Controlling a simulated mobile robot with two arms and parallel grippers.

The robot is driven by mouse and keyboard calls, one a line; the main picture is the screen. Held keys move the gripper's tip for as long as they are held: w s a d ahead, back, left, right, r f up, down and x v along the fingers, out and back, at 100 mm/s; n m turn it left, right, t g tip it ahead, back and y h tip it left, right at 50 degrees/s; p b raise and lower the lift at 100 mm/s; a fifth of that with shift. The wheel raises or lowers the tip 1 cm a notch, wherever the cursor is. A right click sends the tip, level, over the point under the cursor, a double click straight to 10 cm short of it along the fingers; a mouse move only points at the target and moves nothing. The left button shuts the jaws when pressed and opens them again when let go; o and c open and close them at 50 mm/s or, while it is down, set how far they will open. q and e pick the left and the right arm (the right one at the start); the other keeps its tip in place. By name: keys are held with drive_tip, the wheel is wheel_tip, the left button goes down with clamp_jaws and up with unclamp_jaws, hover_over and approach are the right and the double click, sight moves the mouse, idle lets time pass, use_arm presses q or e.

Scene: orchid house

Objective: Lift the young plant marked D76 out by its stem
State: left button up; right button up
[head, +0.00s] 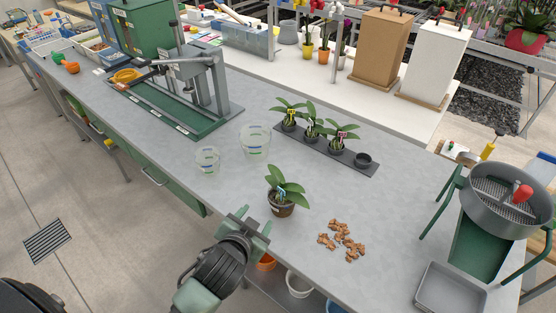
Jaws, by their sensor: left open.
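A potted young plant (286,187) with broad green leaves and a blue tag stands upright on the grey bench near its front edge. Its pot (282,210) is dark brown. Three smaller young plants stand in a row on a dark strip (325,153) farther back, with a yellow tag (291,112), a white tag (311,124) and a red tag (341,135). The writing on the tags is too small to read, so I cannot tell which is D76. My left gripper (250,222) is open and empty, just left of the potted plant, apart from it. My right gripper is not in view.
An empty dark cup (363,160) sits at the strip's right end. Two clear beakers (207,161) (255,141) stand left of the potted plant. Brown bark pieces (342,240) lie to its right. A green press (180,90) is back left; a sieve stand (505,200) is right.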

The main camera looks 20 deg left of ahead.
use_arm(q)
drive_tip(key=w+d+r+m+t+h, duration=0.4)
drive_tip(key=w+d+r+m, duration=0.15)
drive_tip(key=r, duration=0.55)
drive_tip(key=w+d+r+m+t+h, duration=0.4)
drive_tip(key=d+r+m, duration=0.15)
drive_tip(key=r, duration=0.55)
drive_tip(key=s+d+r+m+g+h, duration=0.2)
drive_tip(key=d+m+g+h, duration=0.1)
drive_tip(key=d+m+h, duration=0.3)
drive_tip(key=s+d+r+m+g+h, duration=0.2)
drive_tip(key=d+m+g+h, duration=0.1)
drive_tip(key=d+m+h, duration=0.25)
drive_tip(key=m+g+y, duration=1)
drive_tip(key=m+y, duration=0.2)
drive_tip(key=y, duration=0.6)
hover_over(282, 183)
drive_tip(key=s, duration=0.2)
wheel_tip(282, 183, down, 18)
drive_tip(key=shift+a+b+x, duration=0.2)
drive_tip(key=shift+b+x, duration=0.5)
drive_tip(key=shift+x, duration=1.45)
